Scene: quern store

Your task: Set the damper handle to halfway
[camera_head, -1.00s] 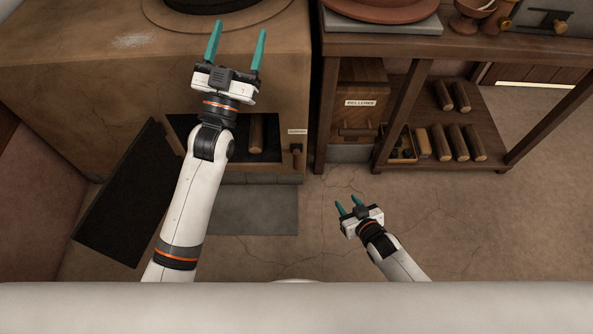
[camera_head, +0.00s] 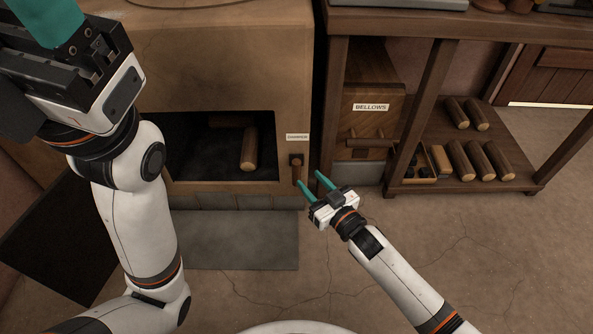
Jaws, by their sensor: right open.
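The damper handle (camera_head: 297,171) is a small brown wooden grip on a dark mount, at the right of the stove front (camera_head: 225,50). It sits just under a white label (camera_head: 297,137) and hangs downward. My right gripper (camera_head: 310,178) is open and empty, just below and right of the handle. One fingertip overlaps the handle's lower end in the picture; I cannot tell whether they touch. My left gripper (camera_head: 45,22) is large at the top left, with its fingers cut off by the frame edge, so its opening is hidden.
The stove's open firebox (camera_head: 195,165) holds a log (camera_head: 249,148). A wooden box labelled BELLOWS (camera_head: 372,125) stands right of the stove, under a table whose leg (camera_head: 333,110) is near my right gripper. Several logs (camera_head: 463,160) lie on the lower shelf. The floor in front is clear.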

